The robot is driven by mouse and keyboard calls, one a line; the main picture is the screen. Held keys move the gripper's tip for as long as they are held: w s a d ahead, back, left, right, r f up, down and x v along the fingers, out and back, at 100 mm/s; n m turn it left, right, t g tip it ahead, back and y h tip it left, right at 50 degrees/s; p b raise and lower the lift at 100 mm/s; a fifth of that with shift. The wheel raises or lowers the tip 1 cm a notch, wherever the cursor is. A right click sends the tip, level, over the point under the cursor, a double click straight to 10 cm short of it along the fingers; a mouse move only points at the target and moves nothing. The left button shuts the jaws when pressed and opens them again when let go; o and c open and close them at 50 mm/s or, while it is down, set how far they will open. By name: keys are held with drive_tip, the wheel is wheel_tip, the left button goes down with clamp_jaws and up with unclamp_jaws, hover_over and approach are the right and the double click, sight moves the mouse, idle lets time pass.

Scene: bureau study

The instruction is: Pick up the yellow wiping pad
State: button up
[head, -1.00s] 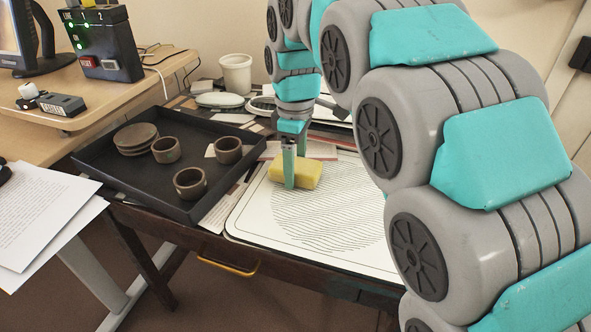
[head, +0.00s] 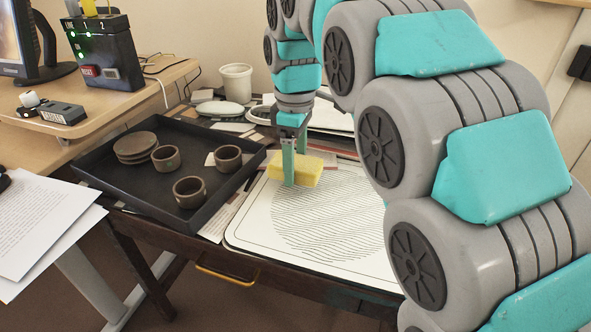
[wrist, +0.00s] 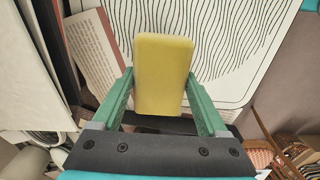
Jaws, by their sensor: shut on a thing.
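The yellow wiping pad (head: 306,170) is a small block over the back part of a white board with wavy black lines (head: 325,222). My gripper (head: 293,180) points down and is shut on the pad, its green fingers on either side. In the wrist view the pad (wrist: 163,70) is between the fingers of my gripper (wrist: 165,95). It looks slightly above the board, though the exact gap is hard to tell. The pad's far side is hidden in the head view.
A dark tray (head: 112,187) with several brown cups and stacked saucers stands left of the board. A white cup (head: 236,82) and papers lie behind. A wooden desk (head: 150,92) with a switch box (head: 104,55) is at the left. The board's front is clear.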

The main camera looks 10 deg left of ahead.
drive_tip(key=shift+r, duration=0.35)
drive_tip(key=s+a, duration=0.1)
drive_tip(key=s, duration=0.4)
drive_tip(key=s+a+r+b, duration=0.1)
drive_tip(key=s+a, duration=0.1)
drive_tip(key=s, duration=0.3)
drive_tip(key=s+a, duration=0.2)
drive_tip(key=s, duration=0.3)
drive_tip(key=shift+s+a+r+b, duration=0.1)
drive_tip(key=shift+s+r+b, duration=0.1)
drive_tip(key=shift+b, duration=0.15)
drive_tip(key=shift+w, duration=0.1)
drive_tip(key=o, duration=0.9)
drive_tip(key=c, duration=0.6)
